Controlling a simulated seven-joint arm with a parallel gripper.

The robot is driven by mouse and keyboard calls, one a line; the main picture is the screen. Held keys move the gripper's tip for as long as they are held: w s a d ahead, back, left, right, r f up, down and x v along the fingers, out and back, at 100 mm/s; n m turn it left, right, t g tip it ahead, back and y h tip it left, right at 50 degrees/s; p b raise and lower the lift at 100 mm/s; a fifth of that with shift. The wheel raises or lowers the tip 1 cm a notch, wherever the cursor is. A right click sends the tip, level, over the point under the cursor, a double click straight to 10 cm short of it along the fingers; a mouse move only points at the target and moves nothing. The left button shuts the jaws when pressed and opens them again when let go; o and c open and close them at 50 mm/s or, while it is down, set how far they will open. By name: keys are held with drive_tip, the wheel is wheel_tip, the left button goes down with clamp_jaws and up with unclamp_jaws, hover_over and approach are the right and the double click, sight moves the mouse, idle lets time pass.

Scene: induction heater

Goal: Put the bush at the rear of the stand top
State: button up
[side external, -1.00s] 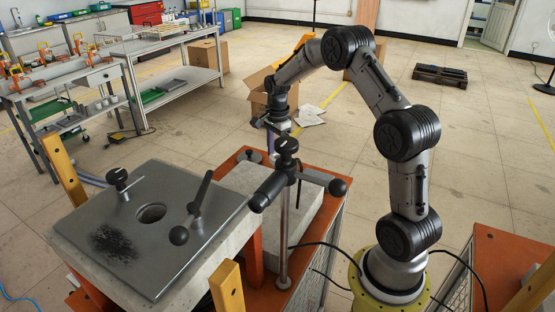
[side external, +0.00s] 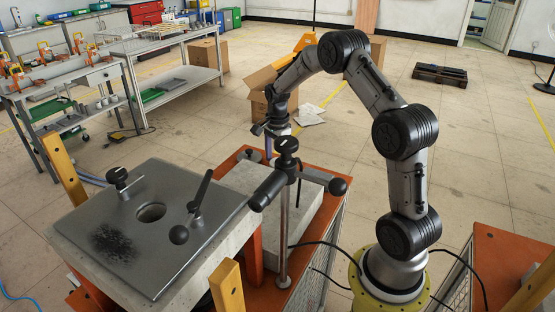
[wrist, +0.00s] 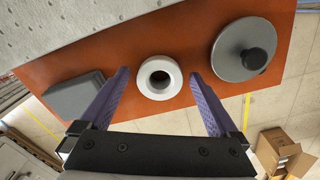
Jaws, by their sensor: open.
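The bush, seemingly the pale ring (wrist: 159,77) with a dark central hole, stands on the orange surface in the wrist view. My gripper (wrist: 166,72) is open, its two purple fingers on either side of the ring with a gap on each side. In the side view my gripper (side external: 269,146) is low over the orange bench, partly behind a black knob; the ring is hidden there. A grey metal plate (side external: 165,200) with a round hole and a dark scorched patch tops a concrete block at left. I cannot tell which surface is the stand top.
In the wrist view a grey block (wrist: 72,91) lies left of the ring and a grey disc with a black knob (wrist: 243,52) lies right. A pale concrete slab (wrist: 70,28) is beyond. A clamp post (side external: 284,230) with black handles stands in front of my gripper.

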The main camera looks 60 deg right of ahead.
wheel_tip(320, 180, up, 12)
drive_tip(key=s+a+r+n+t, duration=0.1)
drive_tip(key=s+a+r+n, duration=0.35)
drive_tip(key=a+r, duration=0.35)
drive_tip(key=s+a+n+t, duration=0.4)
drive_tip(key=s+a+n, duration=1.2)
drive_tip(key=s+n, duration=0.2)
drive_tip(key=shift+s+f+t, duration=0.2)
drive_tip(key=shift+s+t, duration=0.1)
drive_tip(key=shift+s, duration=0.35)
drive_tip(key=shift+o, duration=0.3)
